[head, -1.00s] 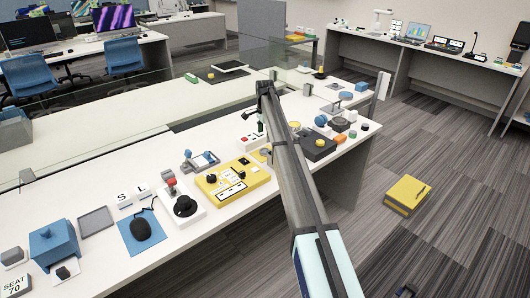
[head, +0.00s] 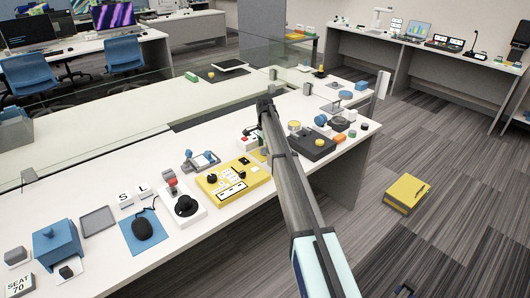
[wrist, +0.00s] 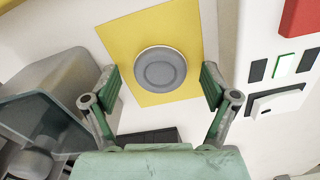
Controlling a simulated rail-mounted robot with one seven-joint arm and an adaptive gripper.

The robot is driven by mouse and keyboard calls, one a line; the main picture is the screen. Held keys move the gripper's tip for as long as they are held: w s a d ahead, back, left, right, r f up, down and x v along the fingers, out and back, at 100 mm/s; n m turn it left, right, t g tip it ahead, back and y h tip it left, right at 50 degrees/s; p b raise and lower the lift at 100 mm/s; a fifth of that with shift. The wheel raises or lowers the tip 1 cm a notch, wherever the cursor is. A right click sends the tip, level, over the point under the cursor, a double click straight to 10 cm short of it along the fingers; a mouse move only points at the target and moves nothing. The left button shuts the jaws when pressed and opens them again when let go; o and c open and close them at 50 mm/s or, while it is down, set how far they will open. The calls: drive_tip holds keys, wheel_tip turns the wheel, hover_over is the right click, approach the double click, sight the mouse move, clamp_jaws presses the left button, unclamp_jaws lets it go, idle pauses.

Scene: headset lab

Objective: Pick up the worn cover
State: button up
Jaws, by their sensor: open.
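A grey round disc with a raised rim, which looks like the worn cover (wrist: 160,70), lies on a yellow mat (wrist: 121,38) in the wrist view. My gripper (wrist: 159,78) is open, with one green-padded finger on each side of the disc and nothing held. The disc appears centred between the fingers, a little beyond them in the picture. I cannot tell the height left between them. In the head view the yellow mat (head: 258,154) shows only in part beside my arm, and the disc is hidden.
A white box with a red button (head: 248,140) stands beside the mat; its panel shows at right in the wrist view. A yellow control box (head: 232,181) and a dark box (head: 312,146) flank the spot. A grey device (wrist: 60,85) is close by the left finger.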

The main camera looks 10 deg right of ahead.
drive_tip(key=c, duration=1)
drive_tip(key=shift+r, duration=0.1)
